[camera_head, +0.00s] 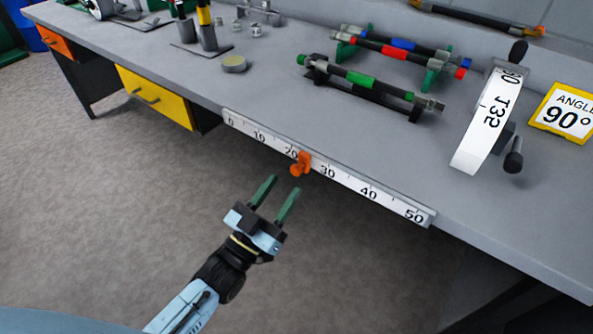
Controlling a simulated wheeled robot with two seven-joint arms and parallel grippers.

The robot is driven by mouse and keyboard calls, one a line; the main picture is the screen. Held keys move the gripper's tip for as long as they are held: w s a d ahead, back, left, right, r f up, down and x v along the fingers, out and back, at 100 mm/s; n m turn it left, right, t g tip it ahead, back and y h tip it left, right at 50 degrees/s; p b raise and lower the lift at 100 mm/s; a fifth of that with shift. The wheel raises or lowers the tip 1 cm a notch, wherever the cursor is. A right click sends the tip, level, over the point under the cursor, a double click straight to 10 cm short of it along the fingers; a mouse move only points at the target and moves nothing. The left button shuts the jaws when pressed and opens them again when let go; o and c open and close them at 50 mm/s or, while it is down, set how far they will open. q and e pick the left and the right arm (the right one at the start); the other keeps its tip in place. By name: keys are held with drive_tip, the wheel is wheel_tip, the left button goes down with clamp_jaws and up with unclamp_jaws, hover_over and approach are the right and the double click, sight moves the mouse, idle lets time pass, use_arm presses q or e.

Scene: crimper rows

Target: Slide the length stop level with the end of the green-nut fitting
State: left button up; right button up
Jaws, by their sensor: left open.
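The orange length stop (300,163) sits on the white ruler (345,179) along the bench's front edge, just past the 20 mark. The green-nut fitting (301,60) is at the left end of the front hose (388,90), which has a green band and lies in a black cradle. This fitting is left of cradle and farther back than the ruler. My left gripper (284,186) is open and empty, with its green fingers pointing up toward the stop from in front of the bench. A gap shows between fingertips and stop. My right gripper is not in view.
Two more hoses, with a blue band (403,44) and a red band (367,49), lie behind on green supports. A curved white angle scale (487,122) with black knobs and a yellow 90° sign (566,114) stand at right. A yellow drawer (155,97) is under the bench.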

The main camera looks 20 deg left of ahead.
sight(294, 172)
use_arm(q)
drive_tip(key=x, duration=0.6)
drive_tip(key=shift+b, duration=0.4)
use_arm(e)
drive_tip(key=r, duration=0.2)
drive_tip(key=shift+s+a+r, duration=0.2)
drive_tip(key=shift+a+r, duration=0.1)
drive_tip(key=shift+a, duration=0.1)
use_arm(q)
drive_tip(key=shift+c, duration=0.4)
drive_tip(key=shift+f, duration=0.1)
clamp_jaws()
